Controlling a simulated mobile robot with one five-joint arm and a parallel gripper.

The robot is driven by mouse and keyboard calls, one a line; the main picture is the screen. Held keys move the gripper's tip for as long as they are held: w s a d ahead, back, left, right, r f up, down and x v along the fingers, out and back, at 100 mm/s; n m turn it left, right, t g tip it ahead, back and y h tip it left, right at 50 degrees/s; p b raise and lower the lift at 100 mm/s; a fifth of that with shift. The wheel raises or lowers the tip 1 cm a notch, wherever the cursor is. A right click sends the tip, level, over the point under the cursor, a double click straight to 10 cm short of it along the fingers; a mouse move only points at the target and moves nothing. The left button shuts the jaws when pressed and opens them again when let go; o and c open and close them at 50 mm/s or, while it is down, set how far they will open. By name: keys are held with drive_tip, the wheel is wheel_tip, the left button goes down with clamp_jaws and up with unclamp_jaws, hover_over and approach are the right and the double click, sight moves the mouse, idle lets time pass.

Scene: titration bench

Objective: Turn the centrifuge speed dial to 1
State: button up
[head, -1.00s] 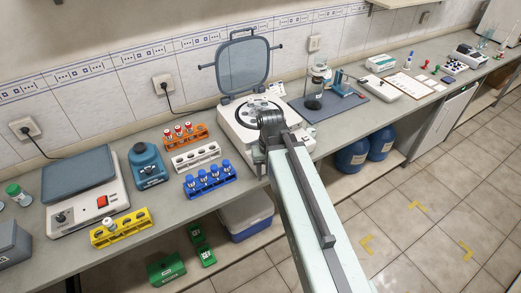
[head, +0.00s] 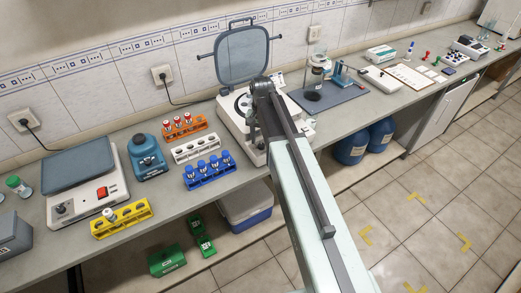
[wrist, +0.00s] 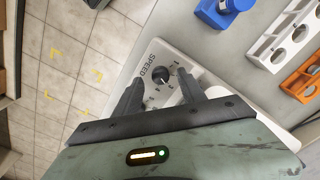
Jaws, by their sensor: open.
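The centrifuge (head: 229,117) is a white box on the bench with its grey lid (head: 242,55) standing open at the back. My wrist hides much of its front and right side in the head view. The wrist view shows its panel with the word SPEED (wrist: 146,65) and the round black speed dial (wrist: 160,75). The dial has a pale pointer mark and small numbers around it. Which number it points at I cannot tell. My gripper (wrist: 159,80) is open, with one finger on each side of the dial. Whether the fingers touch it I cannot tell.
Orange (head: 185,125), white (head: 195,149) and blue (head: 209,171) tube racks stand left of the centrifuge. A stand on a dark mat (head: 330,94) is to its right. A balance (head: 90,190) and a yellow rack (head: 121,218) are further left. The floor before the bench is clear.

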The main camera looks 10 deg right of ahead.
wheel_tip(320, 180, down, 2)
drive_tip(key=shift+f+b, duration=0.1)
drive_tip(key=shift+b, duration=0.35)
clamp_jaws()
drive_tip(key=shift+a, duration=0.3)
drive_tip(key=shift+d, duration=0.25)
